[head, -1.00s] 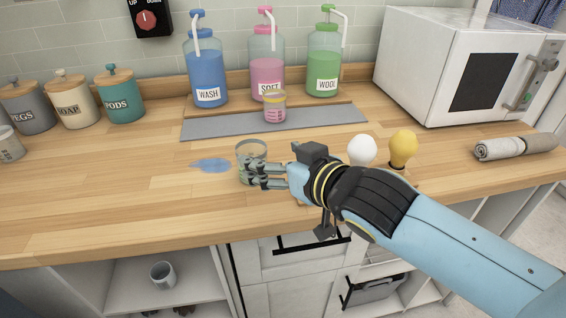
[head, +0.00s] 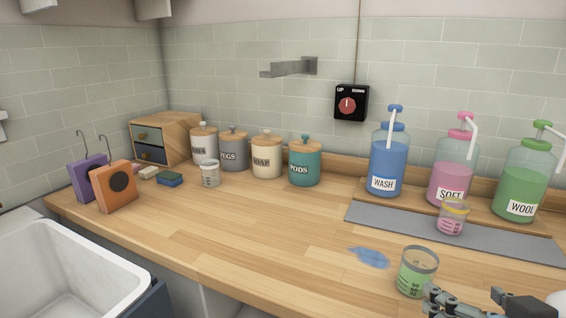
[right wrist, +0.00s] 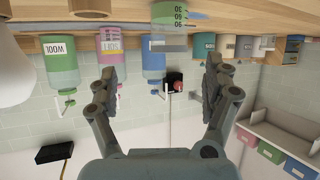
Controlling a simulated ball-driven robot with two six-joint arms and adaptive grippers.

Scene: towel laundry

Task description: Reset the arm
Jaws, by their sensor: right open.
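My right gripper (head: 437,302) shows at the lower right edge of the head view, with most of its arm out of frame. In the right wrist view, which is upside down, its two fingers (right wrist: 162,85) are spread wide with nothing between the pads. My left gripper is in neither view.
A blue spill (head: 369,258) lies left of the cup. Several canisters stand at the back left. The counter's middle (head: 260,222) is clear.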

